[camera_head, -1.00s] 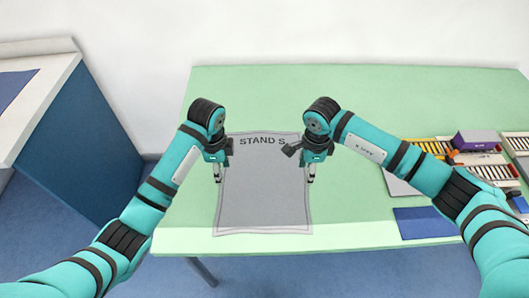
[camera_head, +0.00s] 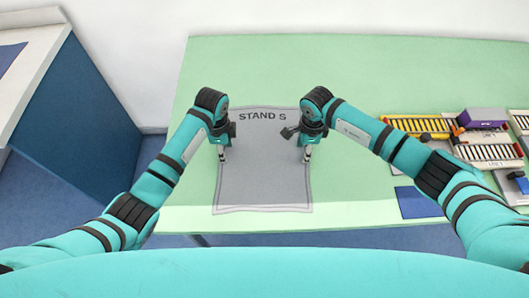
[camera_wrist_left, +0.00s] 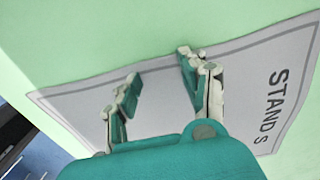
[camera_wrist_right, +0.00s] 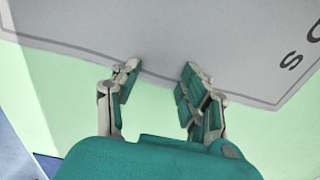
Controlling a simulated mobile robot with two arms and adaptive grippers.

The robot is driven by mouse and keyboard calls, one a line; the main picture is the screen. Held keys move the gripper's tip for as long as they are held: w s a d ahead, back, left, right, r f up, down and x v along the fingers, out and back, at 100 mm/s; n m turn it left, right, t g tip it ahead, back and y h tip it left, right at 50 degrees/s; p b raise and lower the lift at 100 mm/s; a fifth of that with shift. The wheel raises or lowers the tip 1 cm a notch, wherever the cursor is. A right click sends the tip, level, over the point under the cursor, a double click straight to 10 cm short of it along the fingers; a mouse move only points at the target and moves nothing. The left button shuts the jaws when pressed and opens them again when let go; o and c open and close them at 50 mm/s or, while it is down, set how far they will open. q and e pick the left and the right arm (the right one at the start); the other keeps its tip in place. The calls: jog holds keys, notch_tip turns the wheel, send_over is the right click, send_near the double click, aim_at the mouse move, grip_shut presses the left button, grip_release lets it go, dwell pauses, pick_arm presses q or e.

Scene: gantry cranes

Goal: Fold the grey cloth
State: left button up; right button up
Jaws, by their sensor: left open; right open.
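The grey cloth (camera_head: 262,180) lies flat and spread out on the green table, with "STAND S" printed along its far edge. My left gripper (camera_head: 223,157) is over the cloth's left edge, and my right gripper (camera_head: 306,157) is over its right edge. In the left wrist view, the open left fingers (camera_wrist_left: 160,90) have the cloth between and below them. In the right wrist view, the open right fingers (camera_wrist_right: 158,85) straddle the cloth's border, with green table beside it. Neither gripper holds the cloth. Whether the fingertips touch it cannot be told.
The green table (camera_head: 400,75) has free room behind the cloth. At the right are a yellow-framed rack (camera_head: 418,124), a purple block (camera_head: 482,117), and a blue mat (camera_head: 417,201). A blue-sided counter (camera_head: 80,110) stands to the left, apart from the table.

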pick_arm(q)
jog(key=shift+f, duration=0.15)
pick_arm(e)
jog(key=shift+f, duration=0.15)
pick_arm(q)
jog(key=c, duration=0.5)
pick_arm(e)
jog(key=c, duration=0.5)
pick_arm(q)
jog(key=shift+s+f, duration=0.1)
grip_shut()
pick_arm(e)
jog(key=shift+s+f, duration=0.1)
grip_shut()
jog(key=shift+d, duration=0.1)
